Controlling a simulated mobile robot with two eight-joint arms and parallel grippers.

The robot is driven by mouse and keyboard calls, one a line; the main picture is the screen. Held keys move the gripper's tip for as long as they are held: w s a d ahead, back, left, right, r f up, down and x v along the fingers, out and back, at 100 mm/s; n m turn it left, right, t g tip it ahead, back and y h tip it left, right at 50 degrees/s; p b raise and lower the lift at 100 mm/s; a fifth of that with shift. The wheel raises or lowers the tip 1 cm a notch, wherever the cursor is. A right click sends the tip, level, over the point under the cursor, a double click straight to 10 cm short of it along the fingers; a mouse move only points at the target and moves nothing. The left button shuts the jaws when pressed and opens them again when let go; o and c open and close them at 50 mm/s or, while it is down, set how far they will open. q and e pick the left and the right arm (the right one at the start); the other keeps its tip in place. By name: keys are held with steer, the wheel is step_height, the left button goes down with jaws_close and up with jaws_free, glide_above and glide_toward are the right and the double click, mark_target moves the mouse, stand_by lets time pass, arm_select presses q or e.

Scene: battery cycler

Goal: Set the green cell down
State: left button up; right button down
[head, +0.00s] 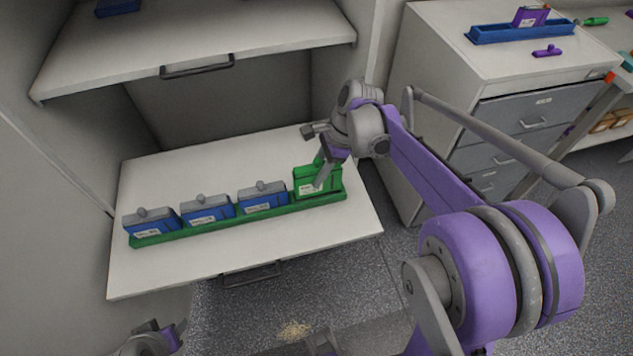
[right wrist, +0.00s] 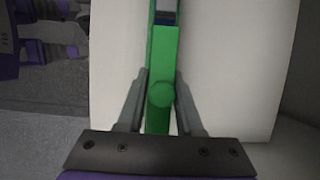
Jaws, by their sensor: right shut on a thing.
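The green cell (head: 312,186) stands upright at the right end of the long green tray (head: 235,219), in line with the blue cells. My right gripper (head: 322,174) is shut on the top of the green cell. In the right wrist view the green cell (right wrist: 161,75) runs between the two fingers, with its round knob near the fingertips. Whether the cell's base rests fully in the tray is hidden. My left gripper (head: 158,340) shows only in part at the bottom edge of the head view, away from the tray.
Blue cells with grey tops (head: 206,209) fill the tray to the left of the green cell. The tray lies on a white pull-out shelf (head: 160,270), under an upper shelf (head: 270,38). A drawer cabinet (head: 520,115) with a blue tray (head: 515,32) stands at right. The shelf behind the tray is clear.

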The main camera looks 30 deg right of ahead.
steer(key=shift+f, duration=1.9)
steer(key=shift+f, duration=0.1)
steer(key=c, duration=0.6)
jaws_free()
steer(key=shift+b, duration=0.3)
steer(key=shift+o, duration=0.2)
steer(key=p+v, duration=0.1)
steer(key=v, duration=1)
steer(key=shift+w+r, duration=0.1)
steer(key=shift+r, duration=0.4)
steer(key=s+a+f+n+t+h, duration=0.2)
steer(key=s+a+f+n, duration=0.3)
steer(key=s+n, duration=0.3)
steer(key=s+a+f+n+t+h, duration=0.2)
steer(key=s+a+f+n, duration=0.2)
steer(key=n, duration=0.8)
steer(key=s+a, duration=0.2)
steer(key=s, duration=0.2)
steer(key=shift+f+n, duration=0.35)
steer(key=shift+n, duration=0.05)
